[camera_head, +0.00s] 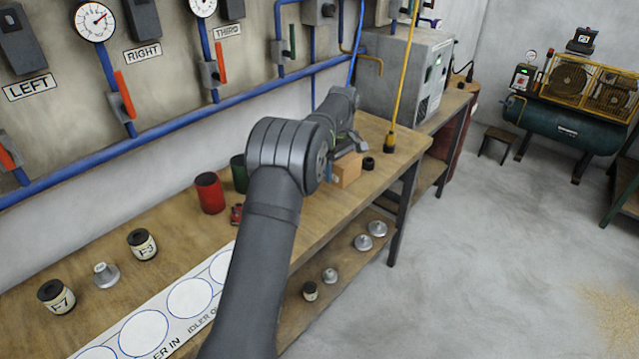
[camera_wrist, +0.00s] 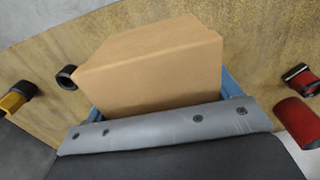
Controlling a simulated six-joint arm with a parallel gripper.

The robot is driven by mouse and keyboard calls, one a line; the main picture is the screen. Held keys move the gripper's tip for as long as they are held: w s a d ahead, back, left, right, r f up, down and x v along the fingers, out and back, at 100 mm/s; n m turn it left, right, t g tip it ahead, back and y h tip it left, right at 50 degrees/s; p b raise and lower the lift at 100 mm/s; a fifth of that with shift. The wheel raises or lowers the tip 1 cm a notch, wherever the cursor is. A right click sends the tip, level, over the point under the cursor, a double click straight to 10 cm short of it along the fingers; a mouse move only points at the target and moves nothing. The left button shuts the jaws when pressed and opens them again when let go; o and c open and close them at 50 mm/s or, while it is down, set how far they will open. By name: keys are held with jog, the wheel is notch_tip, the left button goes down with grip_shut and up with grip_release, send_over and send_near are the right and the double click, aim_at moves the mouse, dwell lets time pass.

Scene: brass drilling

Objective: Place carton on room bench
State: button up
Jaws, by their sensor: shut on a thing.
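The carton (camera_head: 347,170) is a plain brown box at the right part of the wooden bench (camera_head: 393,129) in the head view. In the wrist view the carton (camera_wrist: 155,68) fills the middle, between the blue fingers of my gripper (camera_wrist: 160,95). My gripper (camera_head: 338,160) is shut on the carton. My arm hides part of the bench and of the gripper in the head view. I cannot tell whether the carton's underside touches the bench top.
A black ring (camera_head: 368,163) lies just right of the carton. The yellow lance (camera_head: 391,140) stands near the bench's right end. A red can (camera_head: 209,193) and a green can (camera_head: 239,173) stand to the left. A blue pipe (camera_head: 180,120) runs along the wall.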

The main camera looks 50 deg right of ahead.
jog(key=w+f, duration=0.1)
jog(key=w, duration=0.1)
jog(key=w+f, duration=0.1)
jog(key=w, duration=0.1)
jog(key=w+f, duration=0.1)
jog(key=w, duration=0.1)
jog(key=shift+f, duration=2.3)
jog(key=shift+f, duration=0.15)
jog(key=o, duration=1.1)
jog(key=shift+c, duration=0.2)
notch_tip(320, 180, up, 12)
notch_tip(320, 180, down, 12)
jog(key=shift+a+f, duration=0.1)
jog(key=shift+f, duration=0.15)
jog(key=shift+r, duration=2.15)
